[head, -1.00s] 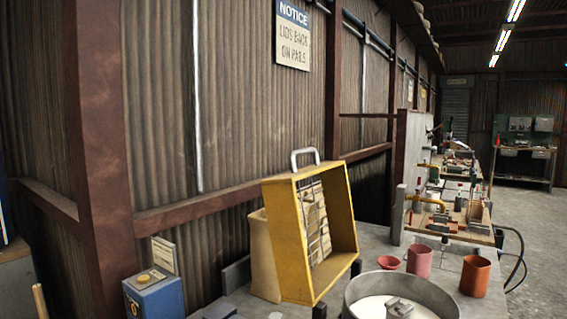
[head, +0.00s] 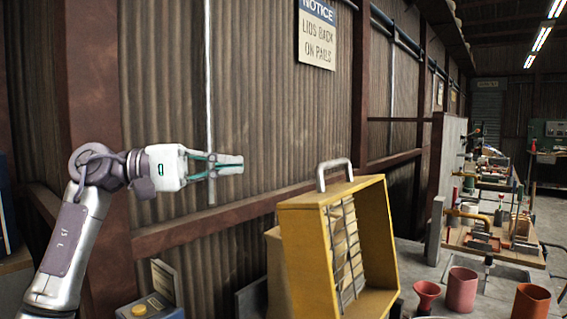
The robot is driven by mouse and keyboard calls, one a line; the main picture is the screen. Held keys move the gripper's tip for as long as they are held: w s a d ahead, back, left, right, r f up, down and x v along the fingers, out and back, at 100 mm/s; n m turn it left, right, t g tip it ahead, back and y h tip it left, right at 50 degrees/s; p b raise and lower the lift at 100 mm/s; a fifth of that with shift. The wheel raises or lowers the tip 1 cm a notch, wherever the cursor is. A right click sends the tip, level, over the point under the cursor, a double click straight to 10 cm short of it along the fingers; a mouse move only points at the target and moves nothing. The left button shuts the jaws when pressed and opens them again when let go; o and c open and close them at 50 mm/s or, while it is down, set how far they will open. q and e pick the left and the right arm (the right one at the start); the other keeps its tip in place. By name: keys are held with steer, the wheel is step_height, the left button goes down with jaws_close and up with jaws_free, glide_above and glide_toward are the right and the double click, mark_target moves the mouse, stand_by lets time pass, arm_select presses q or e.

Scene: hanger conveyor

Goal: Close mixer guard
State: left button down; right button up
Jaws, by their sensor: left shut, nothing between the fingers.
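The yellow mixer guard (head: 306,250) stands raised and tilted up on the bench, its open side with wire bars facing right. Its grey handle (head: 334,172) is on the top edge. My left gripper (head: 238,164) is shut and empty, held in the air to the left of the handle and about level with it, apart from the guard. My right gripper is out of view. The mixer bowl lies almost wholly below the picture's lower edge.
A blue box with a yellow button (head: 148,308) stands at the lower left. Red and orange cups (head: 462,290) stand on the bench (head: 418,262) to the right. A corrugated wall with a notice sign (head: 317,34) runs behind. Air between gripper and guard is clear.

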arm_select(q)
steer(key=s+p+x, duration=0.2)
steer(key=p+x, duration=0.2)
steer(key=x, duration=0.8)
steer(key=shift+s+d, duration=0.55)
steer(key=shift+d, duration=0.1)
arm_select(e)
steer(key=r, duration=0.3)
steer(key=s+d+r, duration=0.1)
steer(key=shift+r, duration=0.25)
arm_select(q)
steer(key=shift+r, duration=0.1)
steer(key=shift+r+p, duration=0.1)
steer(key=shift+p, duration=0.2)
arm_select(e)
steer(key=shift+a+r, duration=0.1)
